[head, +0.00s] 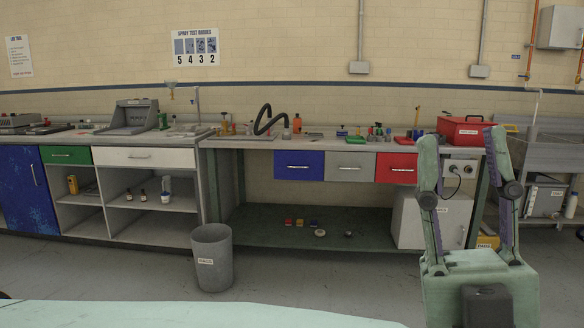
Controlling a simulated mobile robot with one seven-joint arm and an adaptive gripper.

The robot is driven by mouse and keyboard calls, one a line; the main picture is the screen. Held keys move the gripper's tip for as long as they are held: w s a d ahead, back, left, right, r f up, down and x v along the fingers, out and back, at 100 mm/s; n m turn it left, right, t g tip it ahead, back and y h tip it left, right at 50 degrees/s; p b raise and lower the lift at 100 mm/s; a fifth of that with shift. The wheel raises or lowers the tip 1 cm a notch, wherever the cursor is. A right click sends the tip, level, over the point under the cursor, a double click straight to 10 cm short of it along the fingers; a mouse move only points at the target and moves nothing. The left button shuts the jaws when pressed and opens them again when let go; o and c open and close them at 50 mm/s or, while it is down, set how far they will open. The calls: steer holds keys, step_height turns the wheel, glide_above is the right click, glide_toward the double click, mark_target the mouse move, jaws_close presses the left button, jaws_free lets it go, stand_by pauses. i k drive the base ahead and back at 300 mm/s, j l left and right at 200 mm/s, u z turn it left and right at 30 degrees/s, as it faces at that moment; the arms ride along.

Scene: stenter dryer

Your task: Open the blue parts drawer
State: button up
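The blue parts drawer (299,172) sits under the workbench top, left of a grey drawer (349,174) and a red drawer (397,176). It looks shut, its front level with the other two, and has a small bar handle (298,166). My gripper (462,140) is at the right of the head view, with its two fingers pointing up and spread wide apart. It is open and empty. It is well to the right of the blue drawer, nearer to the camera, and touches nothing visible.
A grey waste bin (212,262) stands on the floor at left of the drawers. The workbench (228,144) carries a black hose, small bottles and a red toolbox (466,124). A lower shelf (270,238) holds small items. Floor in front is partly clear.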

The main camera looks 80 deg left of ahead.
mark_target(301, 165)
steer(key=u, duration=2.65)
steer(key=i, duration=3)
